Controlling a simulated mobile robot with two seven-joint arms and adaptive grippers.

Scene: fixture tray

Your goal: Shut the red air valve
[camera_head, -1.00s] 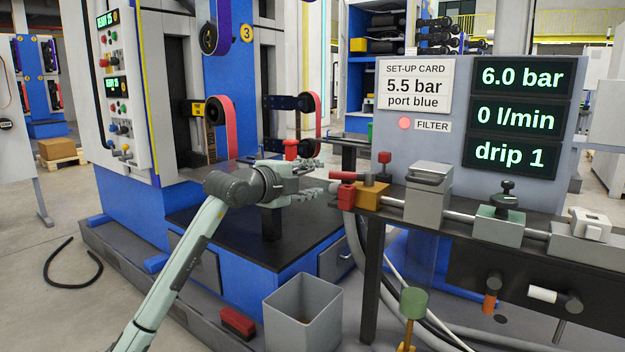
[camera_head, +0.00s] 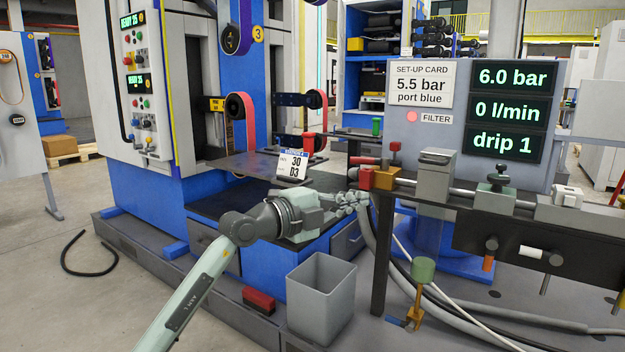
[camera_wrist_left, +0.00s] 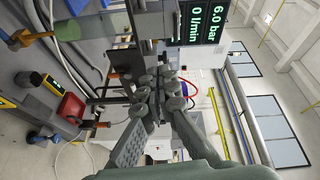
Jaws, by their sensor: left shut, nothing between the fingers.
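The red air valve (camera_head: 366,179) is a red block at the left end of the pipe on the bench. Its dark red handle (camera_head: 363,161) lies roughly level above it, along the pipe. My left gripper (camera_head: 357,202) is shut and empty, just below and slightly left of the red block in the head view. Whether it touches the valve I cannot tell. The shut fingers also show in the left wrist view (camera_wrist_left: 160,95); I cannot make out the valve surely there. My right gripper is not in view.
An orange block (camera_head: 388,179) with a red knob (camera_head: 395,147) sits beside the valve. The display panel (camera_head: 432,142) reads 6.0 bar and 0 l/min. Hoses hang below the bench.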

